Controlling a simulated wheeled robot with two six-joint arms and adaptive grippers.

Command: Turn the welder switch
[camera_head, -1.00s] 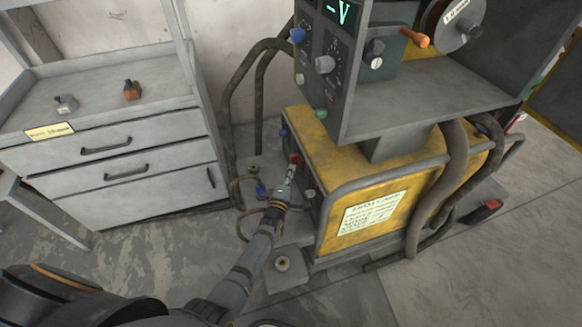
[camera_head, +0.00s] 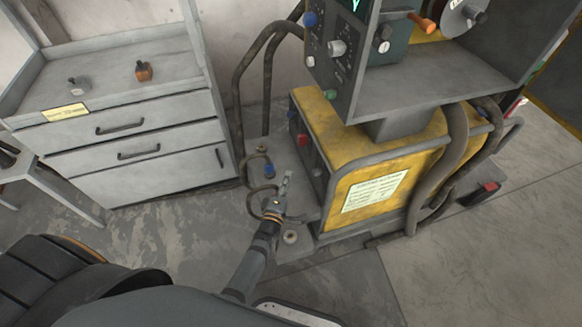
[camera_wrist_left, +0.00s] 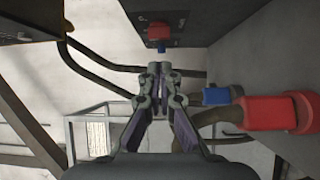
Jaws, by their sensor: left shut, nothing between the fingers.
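The yellow welder (camera_head: 345,205) stands on the floor at the right of the head view. On its dark front face is a red switch-like knob (camera_head: 303,140), with a grey knob (camera_head: 317,172) lower down. My left gripper (camera_head: 287,176) is shut and empty, in front of this face and apart from the red knob. In the left wrist view the closed fingertips (camera_wrist_left: 158,68) point towards a dark panel, where a red piece (camera_wrist_left: 158,31) with a blue part below it shows beyond them. I cannot tell the switch's setting. My right gripper is out of view.
Cables (camera_head: 240,100) loop beside the welder. A control unit (camera_head: 420,90) overhangs it. A grey drawer cabinet (camera_head: 130,135) stands at the left. Floor in front is clear.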

